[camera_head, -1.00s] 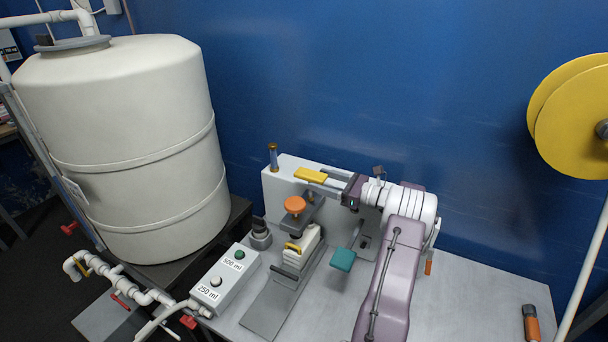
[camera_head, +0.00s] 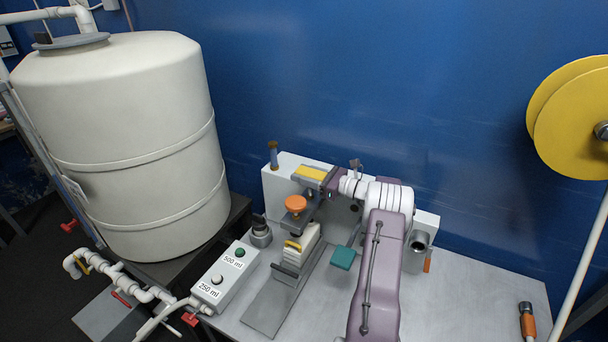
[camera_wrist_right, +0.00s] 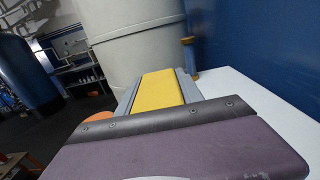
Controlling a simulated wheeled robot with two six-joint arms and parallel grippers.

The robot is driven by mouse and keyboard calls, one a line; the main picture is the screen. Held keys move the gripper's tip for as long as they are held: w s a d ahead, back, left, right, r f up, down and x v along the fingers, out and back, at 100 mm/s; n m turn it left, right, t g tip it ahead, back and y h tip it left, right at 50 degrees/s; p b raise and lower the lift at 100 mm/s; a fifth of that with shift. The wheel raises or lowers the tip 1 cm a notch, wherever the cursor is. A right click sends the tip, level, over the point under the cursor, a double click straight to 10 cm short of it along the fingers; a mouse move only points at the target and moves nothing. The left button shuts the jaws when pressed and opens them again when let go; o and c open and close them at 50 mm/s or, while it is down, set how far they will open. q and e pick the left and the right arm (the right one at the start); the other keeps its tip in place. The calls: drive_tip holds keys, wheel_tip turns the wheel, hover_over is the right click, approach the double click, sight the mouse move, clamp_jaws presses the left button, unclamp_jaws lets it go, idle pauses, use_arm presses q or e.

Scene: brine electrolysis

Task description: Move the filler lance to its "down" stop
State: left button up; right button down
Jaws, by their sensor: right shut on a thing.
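My right gripper (camera_head: 310,176) reaches in from the right, over the white filling machine (camera_head: 272,184) on the bench. Its grey fingers are shut on a yellow block (camera_head: 312,172) at the top of the machine. The right wrist view shows this yellow block (camera_wrist_right: 161,90) between the two fingers. An orange round knob (camera_head: 296,203) sits just below and in front of the fingers. I cannot tell which part is the filler lance; the machine's area behind the fingers is partly hidden. My left gripper is not in view.
A button box (camera_head: 224,271) marked 500 ml and 250 ml stands to the left of the machine. A teal pad (camera_head: 343,258) is close to my right arm. A large white tank (camera_head: 125,130) stands at left. The bench's front right is mostly clear.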

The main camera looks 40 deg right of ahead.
sight(304, 195)
wheel_tip(304, 195, down, 5)
drive_tip(key=b, duration=0.3)
drive_tip(key=shift+r, duration=0.2)
drive_tip(key=c, duration=0.8)
unclamp_jaws()
drive_tip(key=shift+o, duration=0.2)
drive_tip(key=b+v, duration=0.1)
drive_tip(key=v, duration=0.8)
drive_tip(key=shift+s+d, duration=0.1)
drive_tip(key=shift+s, duration=0.05)
